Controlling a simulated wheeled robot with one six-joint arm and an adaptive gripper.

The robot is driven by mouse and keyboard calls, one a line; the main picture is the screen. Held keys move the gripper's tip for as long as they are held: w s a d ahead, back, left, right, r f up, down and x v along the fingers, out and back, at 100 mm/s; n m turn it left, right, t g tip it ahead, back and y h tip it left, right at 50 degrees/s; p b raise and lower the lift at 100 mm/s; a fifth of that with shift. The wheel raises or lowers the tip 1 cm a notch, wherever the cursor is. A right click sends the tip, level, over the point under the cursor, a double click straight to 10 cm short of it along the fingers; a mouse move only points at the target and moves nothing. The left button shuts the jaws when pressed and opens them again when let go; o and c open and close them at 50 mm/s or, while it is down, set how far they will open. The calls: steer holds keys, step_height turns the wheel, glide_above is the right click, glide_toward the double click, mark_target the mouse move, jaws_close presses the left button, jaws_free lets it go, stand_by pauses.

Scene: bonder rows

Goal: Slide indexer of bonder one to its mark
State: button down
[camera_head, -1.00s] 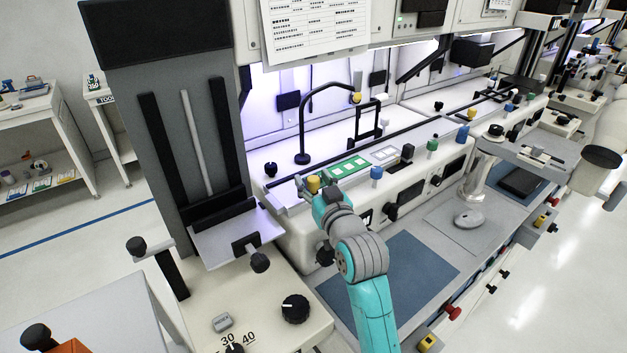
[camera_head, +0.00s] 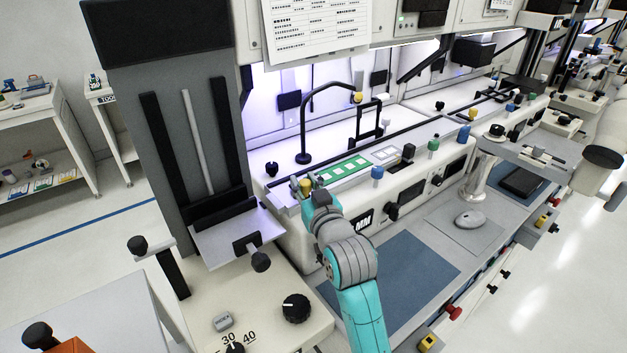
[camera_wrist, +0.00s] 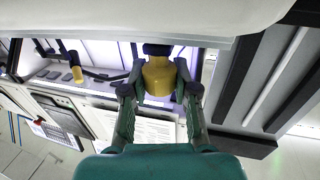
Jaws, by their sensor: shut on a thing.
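A yellow knob (camera_head: 305,186) stands at the left end of the rail of the nearest bonder; I take it as the indexer's handle. My gripper (camera_head: 311,194) is shut on it. In the wrist view the two fingers of my gripper (camera_wrist: 159,84) press on either side of the yellow knob (camera_wrist: 158,76). A green strip with white squares (camera_head: 343,171) lies on the rail just right of the knob. I cannot make out a mark; my gripper hides part of the rail front.
A blue knob (camera_head: 377,172) and a green knob (camera_head: 433,145) stand along the rail to the right. A black curved lamp arm (camera_head: 305,120) rises behind the rail. A grey column (camera_head: 180,130) stands close on the left. A blue mat (camera_head: 405,270) lies below.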

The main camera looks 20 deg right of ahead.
steer(key=shift+s+a, duration=0.3)
steer(key=shift+a, duration=0.6)
steer(key=shift+s+a, duration=0.3)
steer(key=shift+a, duration=0.6)
steer(key=c, duration=0.9)
jaws_free()
steer(key=shift+a, duration=0.15)
steer(key=shift+o, duration=0.2)
steer(key=s, duration=1.2)
steer(key=shift+d, duration=0.35)
